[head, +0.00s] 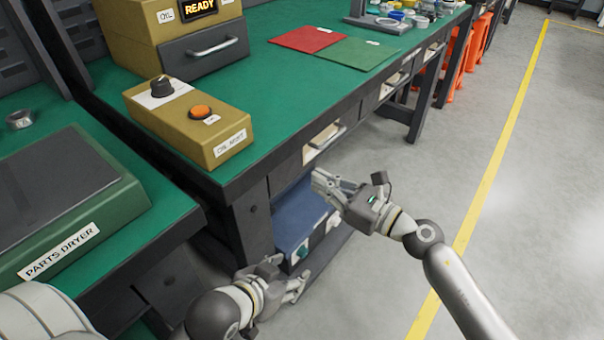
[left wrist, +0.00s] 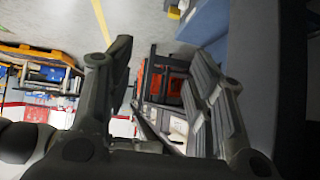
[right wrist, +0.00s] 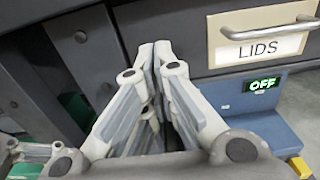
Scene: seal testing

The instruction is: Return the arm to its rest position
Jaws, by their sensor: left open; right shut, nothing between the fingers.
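My left gripper (head: 288,272) is low in front of the bench in the head view, with its fingers apart and nothing between them. In the left wrist view the two dark fingers (left wrist: 160,75) stand wide apart. My right gripper (head: 322,181) is just off the bench's front edge, above and to the right of the left one. In the right wrist view its fingertips (right wrist: 153,52) meet with nothing held, in front of a grey drawer labelled LIDS (right wrist: 262,38). Both arms hang clear of the bench top.
The green workbench (head: 262,62) carries a yellow box with a knob and orange button (head: 190,122), a red mat (head: 306,39) and a green mat (head: 358,53). A parts dryer (head: 70,205) stands at left. A blue unit (head: 300,212) sits below. Open floor lies right.

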